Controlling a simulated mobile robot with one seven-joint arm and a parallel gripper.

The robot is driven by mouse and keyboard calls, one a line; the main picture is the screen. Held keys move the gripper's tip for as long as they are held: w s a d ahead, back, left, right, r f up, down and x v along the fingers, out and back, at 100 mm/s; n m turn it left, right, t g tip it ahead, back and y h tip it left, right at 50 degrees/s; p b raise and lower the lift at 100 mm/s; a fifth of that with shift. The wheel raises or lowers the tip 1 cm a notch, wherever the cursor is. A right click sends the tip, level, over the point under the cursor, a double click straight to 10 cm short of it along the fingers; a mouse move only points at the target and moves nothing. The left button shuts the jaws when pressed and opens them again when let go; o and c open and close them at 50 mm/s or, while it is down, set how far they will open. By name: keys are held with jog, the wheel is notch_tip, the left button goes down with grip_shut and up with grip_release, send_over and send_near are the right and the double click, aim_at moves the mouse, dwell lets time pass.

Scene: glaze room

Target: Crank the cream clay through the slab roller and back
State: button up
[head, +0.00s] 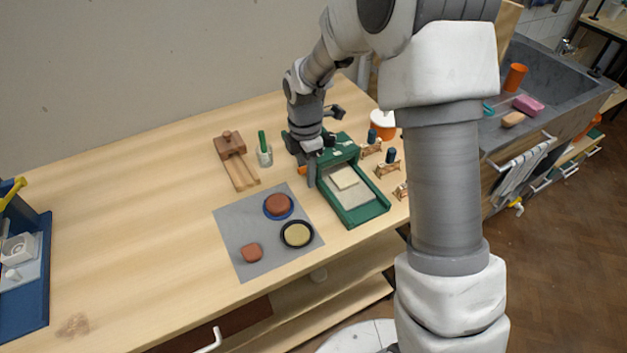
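The green slab roller (366,214) stands on the wooden table, with a pale grey bed. A flat cream clay piece (344,178) lies on the bed, just in front of the roller end. A round cream piece (297,234) sits in a dark dish on the grey mat. My gripper (309,176) points down at the left side of the roller's far end, beside a small orange part (302,170). Its fingertips are small and partly hidden, so I cannot tell whether they hold the crank.
The grey mat (238,227) also holds a reddish clay disc (278,204) and a reddish lump (252,252). Small wooden stands (388,169) are right of the roller.

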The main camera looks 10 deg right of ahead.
jog(key=shift+s+f, duration=0.1)
dwell(0.3)
jog(key=shift+s+d+f+b, duration=0.35)
jog(key=shift+s+f+b, duration=0.35)
jog(key=shift+s+f, duration=0.15)
jog(key=shift+w+a, duration=0.1)
jog(key=shift+w, duration=0.1)
jog(key=shift+w+r, duration=0.1)
jog(key=shift+w, duration=0.15)
notch_tip(320, 180, up, 7)
jog(key=p, duration=0.5)
jog(key=shift+p, duration=0.4)
